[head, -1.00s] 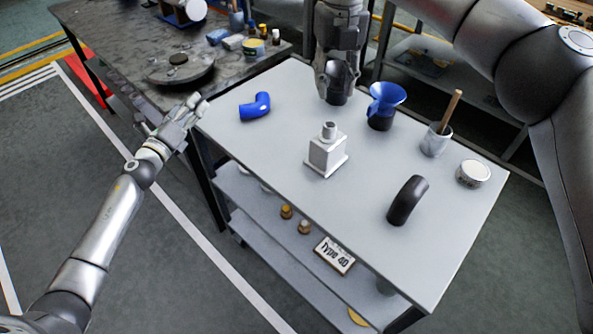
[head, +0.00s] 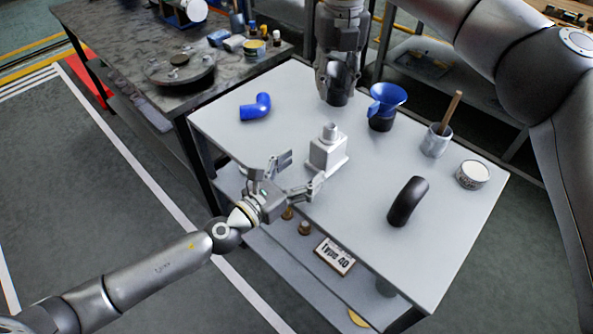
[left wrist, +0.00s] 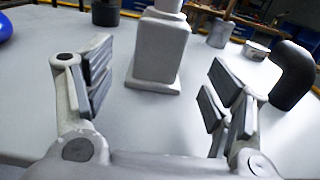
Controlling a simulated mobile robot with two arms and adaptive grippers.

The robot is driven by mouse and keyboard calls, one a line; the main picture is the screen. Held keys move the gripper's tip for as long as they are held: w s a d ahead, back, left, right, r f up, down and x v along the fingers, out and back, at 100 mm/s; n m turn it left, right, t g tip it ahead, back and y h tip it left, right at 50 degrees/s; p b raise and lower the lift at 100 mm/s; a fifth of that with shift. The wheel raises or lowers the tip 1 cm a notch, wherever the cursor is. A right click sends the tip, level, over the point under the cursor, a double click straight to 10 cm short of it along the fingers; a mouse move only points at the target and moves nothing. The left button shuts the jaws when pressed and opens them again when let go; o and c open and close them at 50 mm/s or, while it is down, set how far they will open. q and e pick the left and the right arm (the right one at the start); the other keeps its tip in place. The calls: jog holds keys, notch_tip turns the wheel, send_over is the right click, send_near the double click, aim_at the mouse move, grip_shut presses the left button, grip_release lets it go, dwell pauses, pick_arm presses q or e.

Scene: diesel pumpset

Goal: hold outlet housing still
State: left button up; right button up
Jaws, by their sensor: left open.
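The outlet housing (head: 327,154), a pale grey block with a square base flange and a short round neck, stands upright on the light grey table (head: 440,245). My left gripper (head: 304,170) is open at the table's front edge, its fingers pointing towards the housing. In the left wrist view the housing (left wrist: 160,48) stands ahead, between the lines of the two spread fingers (left wrist: 160,75), with a gap on each side; its neck top is cut off. My right gripper (head: 338,88) points down behind the housing, over the table's back part; its fingertips are dark and unclear.
A blue elbow (head: 256,107) lies at the left. A blue funnel-like part (head: 386,100) on a dark base, a cup with a wooden-handled tool (head: 436,140), a round tin (head: 473,174) and a black bent hose (head: 407,201) are to the right. A dark workbench (head: 215,85) adjoins behind.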

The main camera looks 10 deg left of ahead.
aim_at(328, 148)
pick_arm(q)
jog(key=x, duration=1)
jog(key=shift+a, duration=0.1)
jog(key=shift+c, duration=1.2)
jog(key=c, duration=1.3)
